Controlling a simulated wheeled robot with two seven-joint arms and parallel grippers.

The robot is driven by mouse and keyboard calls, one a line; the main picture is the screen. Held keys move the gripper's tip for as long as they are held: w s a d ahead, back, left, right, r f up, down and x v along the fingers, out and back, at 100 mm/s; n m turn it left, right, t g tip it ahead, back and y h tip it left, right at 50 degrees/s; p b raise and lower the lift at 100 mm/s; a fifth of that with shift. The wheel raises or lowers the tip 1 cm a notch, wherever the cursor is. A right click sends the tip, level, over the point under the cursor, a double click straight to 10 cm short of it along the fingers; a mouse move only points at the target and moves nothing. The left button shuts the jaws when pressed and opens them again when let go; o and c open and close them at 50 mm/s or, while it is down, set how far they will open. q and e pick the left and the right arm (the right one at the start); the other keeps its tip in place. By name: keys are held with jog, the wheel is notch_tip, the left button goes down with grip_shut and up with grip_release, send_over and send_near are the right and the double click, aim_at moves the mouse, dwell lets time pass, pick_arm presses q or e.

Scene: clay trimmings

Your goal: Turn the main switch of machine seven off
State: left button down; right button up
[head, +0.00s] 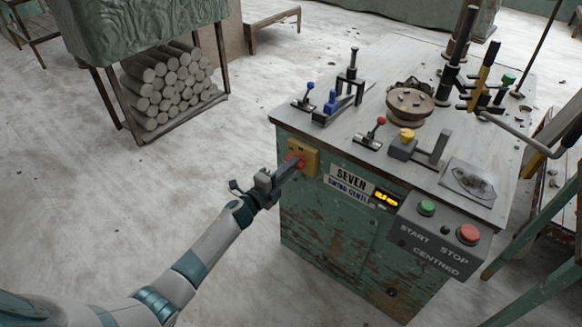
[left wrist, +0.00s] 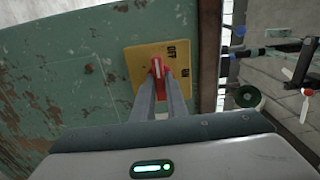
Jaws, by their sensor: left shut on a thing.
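Machine seven is a worn green cabinet (head: 325,235) with a grey top and a "SEVEN" label (head: 350,177) on its front. Its main switch is a red handle (left wrist: 157,67) on a yellow plate (head: 311,158) near the cabinet's upper left corner. The plate also shows in the left wrist view (left wrist: 136,62), with OFF and ON lettering right of the handle. My left gripper (head: 294,163) is shut on the red handle, one finger on each side. The fingers partly hide the handle, and I cannot tell for sure which mark it points to. My right gripper is not in view.
A grey box with a green button (head: 427,207) and a red button (head: 469,234) juts from the front, right of a lit yellow display (head: 386,199). Levers and a round clamp (head: 409,105) stand on top. Open floor lies left; stacked clay rolls (head: 170,85) are beyond.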

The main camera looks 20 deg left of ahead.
pick_arm(q)
jog(key=shift+f, duration=0.1)
jog(key=c, duration=1.8)
grip_release()
jog(key=shift+o, duration=0.2)
jog(key=shift+s, duration=0.15)
